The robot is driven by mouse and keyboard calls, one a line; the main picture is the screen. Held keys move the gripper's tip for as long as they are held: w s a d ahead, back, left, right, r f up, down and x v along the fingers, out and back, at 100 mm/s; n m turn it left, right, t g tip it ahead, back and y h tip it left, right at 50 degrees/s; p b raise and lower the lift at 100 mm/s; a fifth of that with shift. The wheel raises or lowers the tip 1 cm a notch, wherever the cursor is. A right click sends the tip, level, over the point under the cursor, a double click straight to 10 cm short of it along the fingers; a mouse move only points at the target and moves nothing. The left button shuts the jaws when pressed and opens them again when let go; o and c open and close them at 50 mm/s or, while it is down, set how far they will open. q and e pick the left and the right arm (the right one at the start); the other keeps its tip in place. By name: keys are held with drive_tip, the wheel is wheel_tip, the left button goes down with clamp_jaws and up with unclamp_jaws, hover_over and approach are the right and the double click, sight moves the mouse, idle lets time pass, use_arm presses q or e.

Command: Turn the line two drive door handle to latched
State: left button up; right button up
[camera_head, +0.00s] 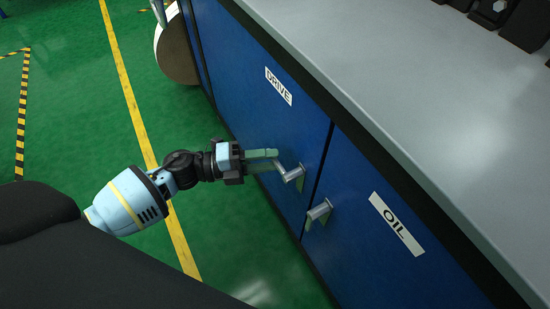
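The drive door (235,95) is a blue cabinet door with a white "DRIVE" label (278,87). Its handle (293,174) is a small silver lever near the door's right edge, angled up and left from its pivot. My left gripper (270,160) reaches in from the left. Its two greenish fingers are at the free end of the lever, one above the other with a narrow gap. I cannot tell whether they grip the lever or only lie beside it. My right gripper is not in view.
A grey countertop (420,90) overhangs the doors. A round roll (176,48) stands at the far end. Green floor (80,110) is clear at left.

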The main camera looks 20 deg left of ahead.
use_arm(q)
drive_tip(key=shift+x, duration=1.05)
clamp_jaws()
